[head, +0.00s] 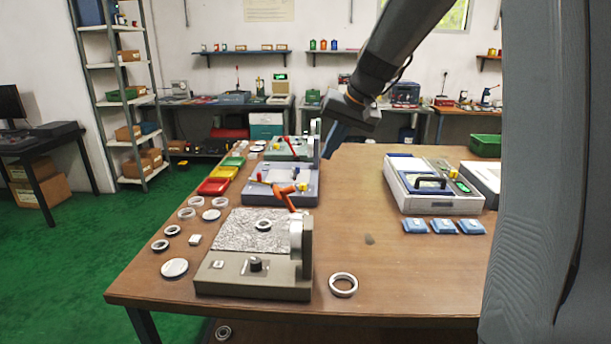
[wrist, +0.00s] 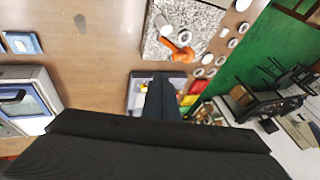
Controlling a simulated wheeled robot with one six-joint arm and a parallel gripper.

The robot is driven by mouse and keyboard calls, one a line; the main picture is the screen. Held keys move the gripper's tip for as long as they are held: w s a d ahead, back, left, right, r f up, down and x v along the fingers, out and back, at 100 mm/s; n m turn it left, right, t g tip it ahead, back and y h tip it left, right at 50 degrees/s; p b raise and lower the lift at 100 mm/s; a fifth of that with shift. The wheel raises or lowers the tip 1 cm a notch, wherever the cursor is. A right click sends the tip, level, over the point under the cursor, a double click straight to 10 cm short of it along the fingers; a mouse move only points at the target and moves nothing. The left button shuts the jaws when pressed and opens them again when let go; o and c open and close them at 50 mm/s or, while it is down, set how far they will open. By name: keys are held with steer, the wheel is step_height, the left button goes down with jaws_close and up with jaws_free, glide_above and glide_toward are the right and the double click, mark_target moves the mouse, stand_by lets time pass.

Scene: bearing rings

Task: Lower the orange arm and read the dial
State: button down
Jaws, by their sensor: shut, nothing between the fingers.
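I cannot make out a dial face.
The front device (head: 250,286) has a speckled plate, a ring and an upright block. Loose rings lie left of it, and one ring (head: 343,285) lies right. Red, yellow and green trays (head: 214,187) stand behind. A white-blue case (head: 435,206) stands right. The table's middle is mostly clear.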

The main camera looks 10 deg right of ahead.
steer(key=a+p+x, duration=0.2)
steer(key=p+x, duration=0.1)
steer(key=x, duration=0.9)
steer(key=shift+a+p, duration=0.3)
steer(key=shift+a, duration=0.15)
steer(key=shift+w, duration=0.1)
